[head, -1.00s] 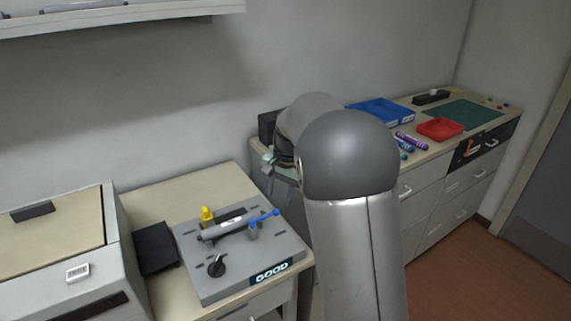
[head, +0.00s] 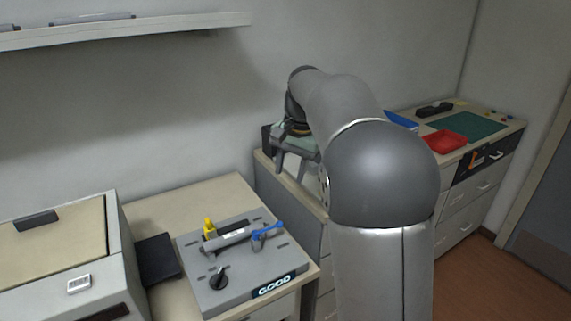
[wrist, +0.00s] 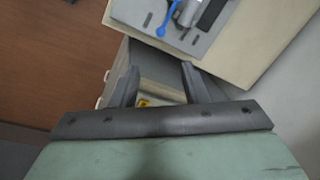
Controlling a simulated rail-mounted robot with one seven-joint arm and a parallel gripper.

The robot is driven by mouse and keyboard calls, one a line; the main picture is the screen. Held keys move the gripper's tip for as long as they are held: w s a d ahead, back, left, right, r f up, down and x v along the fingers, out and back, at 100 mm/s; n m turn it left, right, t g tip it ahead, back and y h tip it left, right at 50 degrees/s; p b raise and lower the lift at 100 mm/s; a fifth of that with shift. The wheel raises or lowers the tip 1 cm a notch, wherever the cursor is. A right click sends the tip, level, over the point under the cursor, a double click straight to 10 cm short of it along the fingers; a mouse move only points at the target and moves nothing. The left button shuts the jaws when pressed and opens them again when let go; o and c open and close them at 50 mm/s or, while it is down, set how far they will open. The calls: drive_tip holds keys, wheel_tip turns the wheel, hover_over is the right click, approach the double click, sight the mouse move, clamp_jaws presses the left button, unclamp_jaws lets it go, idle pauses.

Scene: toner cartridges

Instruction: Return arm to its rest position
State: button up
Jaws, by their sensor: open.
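Below the fingers are a drawer front and the desk edge, not touched. My arm hides part of the right cabinet and the things on it.
A red tray (head: 446,141) and green mat (head: 468,125) lie on the right cabinet. A shelf (head: 120,32) hangs upper left.

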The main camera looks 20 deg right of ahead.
drive_tip(key=s+a+f+n, duration=0.1)
drive_tip(key=s+f+n, duration=0.2)
drive_tip(key=s, duration=0.7)
drive_tip(key=s+a+f+n+h, duration=0.1)
drive_tip(key=s+f+n, duration=0.1)
drive_tip(key=s+f, duration=0.4)
drive_tip(key=s+a+f+n, duration=0.1)
drive_tip(key=s+f+n, duration=0.2)
drive_tip(key=s, duration=1.2)
wheel_tip(320, 180, down, 2)
drive_tip(key=shift+a+f+n+g, duration=0.2)
drive_tip(key=shift+a+n+g, duration=0.1)
drive_tip(key=shift+a+g, duration=0.1)
drive_tip(key=shift+w+d, duration=0.1)
